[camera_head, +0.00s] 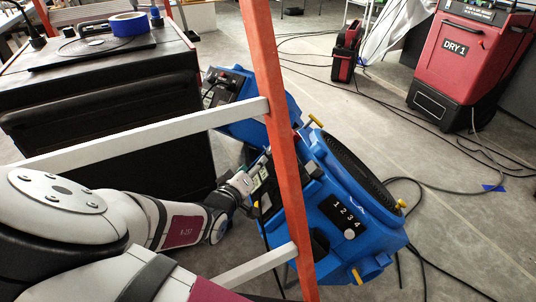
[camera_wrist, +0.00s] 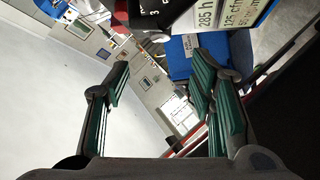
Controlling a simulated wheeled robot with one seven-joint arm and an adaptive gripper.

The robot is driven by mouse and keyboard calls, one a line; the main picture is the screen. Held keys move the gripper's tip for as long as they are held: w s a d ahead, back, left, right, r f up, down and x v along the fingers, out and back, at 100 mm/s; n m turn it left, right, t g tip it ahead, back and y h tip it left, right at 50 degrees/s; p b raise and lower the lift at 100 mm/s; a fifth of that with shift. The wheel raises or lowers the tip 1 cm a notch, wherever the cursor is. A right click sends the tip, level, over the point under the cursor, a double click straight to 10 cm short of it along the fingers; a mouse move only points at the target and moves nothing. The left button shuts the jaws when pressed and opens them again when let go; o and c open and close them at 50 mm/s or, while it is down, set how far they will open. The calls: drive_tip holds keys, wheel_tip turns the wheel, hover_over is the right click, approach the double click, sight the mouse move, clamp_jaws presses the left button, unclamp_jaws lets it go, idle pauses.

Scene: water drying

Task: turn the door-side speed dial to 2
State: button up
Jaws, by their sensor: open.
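A black panel with a white digit (camera_wrist: 152,12) shows at the top edge there.
An orange ladder (camera_head: 278,130) with pale rungs stands close in front of my arm. A black cabinet (camera_head: 110,120) is at left. Red dryer DRY 1 (camera_head: 455,65) is at back right. Cables (camera_head: 440,185) cross the floor; open floor lies right.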

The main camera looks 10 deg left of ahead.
sight(269, 149)
drive_tip(key=b+x, duration=0.4)
drive_tip(key=x, duration=0.6)
drive_tip(key=shift+w+f, duration=0.2)
drive_tip(key=shift+w, duration=0.05)
drive_tip(key=shift+w+d, duration=0.15)
drive_tip(key=shift+w, duration=0.4)
drive_tip(key=c, duration=1.2)
